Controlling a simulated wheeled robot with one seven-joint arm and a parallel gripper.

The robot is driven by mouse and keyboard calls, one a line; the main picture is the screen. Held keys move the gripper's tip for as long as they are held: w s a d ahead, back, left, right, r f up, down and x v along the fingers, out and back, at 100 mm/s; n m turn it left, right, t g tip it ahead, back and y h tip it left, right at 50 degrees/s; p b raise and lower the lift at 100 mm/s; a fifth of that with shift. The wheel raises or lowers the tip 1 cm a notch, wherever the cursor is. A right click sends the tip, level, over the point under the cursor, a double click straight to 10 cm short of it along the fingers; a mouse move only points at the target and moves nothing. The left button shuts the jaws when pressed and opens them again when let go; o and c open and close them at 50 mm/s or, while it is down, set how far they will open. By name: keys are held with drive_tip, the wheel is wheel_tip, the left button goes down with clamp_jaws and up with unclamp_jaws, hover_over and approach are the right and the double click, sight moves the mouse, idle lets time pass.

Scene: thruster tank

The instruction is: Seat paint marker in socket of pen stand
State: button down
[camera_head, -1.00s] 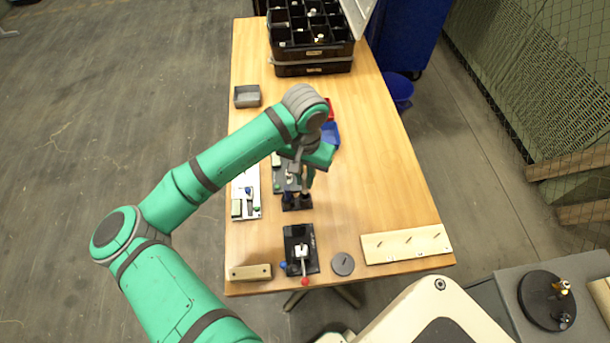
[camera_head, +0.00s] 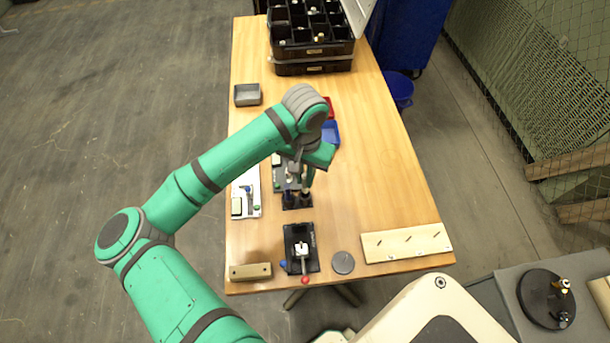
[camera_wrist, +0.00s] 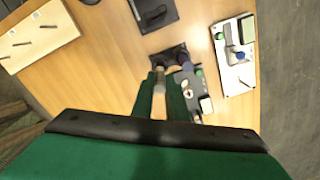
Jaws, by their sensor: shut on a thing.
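The black pen stand (camera_head: 297,205) lies on the wooden table below my gripper. It also shows in the wrist view (camera_wrist: 160,56), just beyond the fingertips. Dark blue upright shapes stand at it, one of them with a blue-grey top (camera_wrist: 186,65). My gripper (camera_head: 307,181) is right above the stand, fingers pointing down. In the wrist view its green fingers (camera_wrist: 167,88) are shut on the pale paint marker (camera_wrist: 159,88), whose far end points at the stand. The socket is hidden, and I cannot tell whether the marker's lower end is in it.
A black device with a red-knobbed lever (camera_head: 302,250) and a grey disc (camera_head: 343,263) sit nearer the front edge. A white panel (camera_head: 246,192) lies left of the stand, and a dark panel (camera_head: 280,184) behind it.

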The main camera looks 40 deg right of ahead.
sight(305, 186)
drive_tip(key=shift+f, duration=2.4)
idle(1.0)
drive_tip(key=c, duration=1.7)
unclamp_jaws()
drive_tip(key=shift+o, duration=0.2)
wheel_tip(305, 186, up, 15)
drive_tip(key=shift+f, duration=0.1)
drive_tip(key=shift+s, duration=0.1)
